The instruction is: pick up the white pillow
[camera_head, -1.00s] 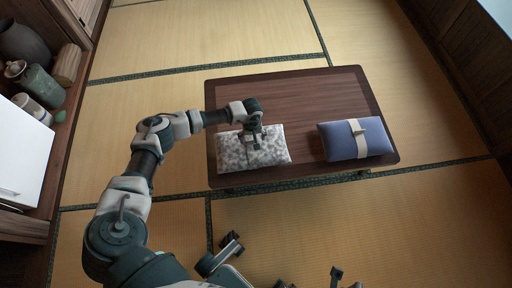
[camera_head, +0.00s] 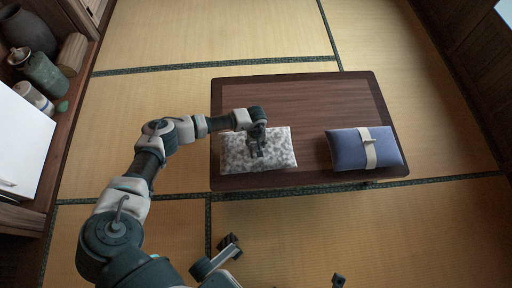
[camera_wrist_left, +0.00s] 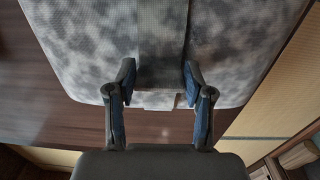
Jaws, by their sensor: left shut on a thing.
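The white pillow (camera_head: 283,148), mottled with grey, is at the front left of the dark low table (camera_head: 300,100). A grey band (camera_wrist_left: 162,35) runs across its middle. My left gripper (camera_head: 257,152) comes down over the pillow's middle. In the left wrist view, the fingers of my left gripper (camera_wrist_left: 160,85) are shut on the pillow at its band, one on each side. The pillow looks flat and level. I cannot tell whether its underside touches the tabletop.
A blue pillow (camera_head: 345,152) with a pale band lies at the table's right. Shelves at the left hold a dark vase (camera_head: 28,32) and a green jar (camera_head: 40,72). A white panel (camera_head: 22,145) stands below them. Tatami around the table is clear.

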